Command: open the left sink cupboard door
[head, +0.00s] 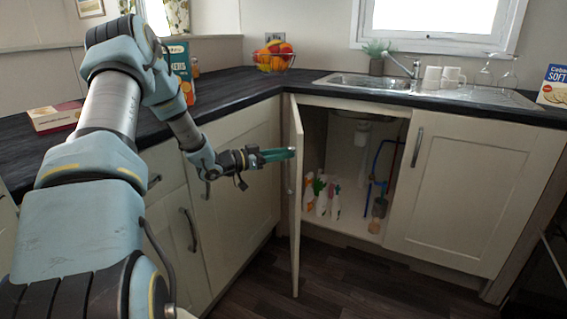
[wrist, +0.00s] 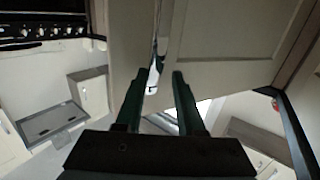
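The left sink cupboard door (head: 296,215) is cream and stands swung far out from the cupboard, seen nearly edge-on in the head view. A pale panel with a raised frame (wrist: 225,45), which looks like this door, fills the upper right of the wrist view. My gripper (head: 290,153) is at the left side of the door, near its upper half. In the wrist view my gripper (wrist: 159,74) has its two green fingers apart. A narrow pale metal piece, perhaps the door handle (wrist: 154,75), shows at the gap between the fingertips; I cannot tell whether they touch it.
The open cupboard (head: 345,165) holds several spray bottles (head: 321,197) and pipes. The right sink door (head: 455,190) is shut. Left base units (head: 240,165) stand close behind my gripper. The dark floor (head: 350,285) in front is clear.

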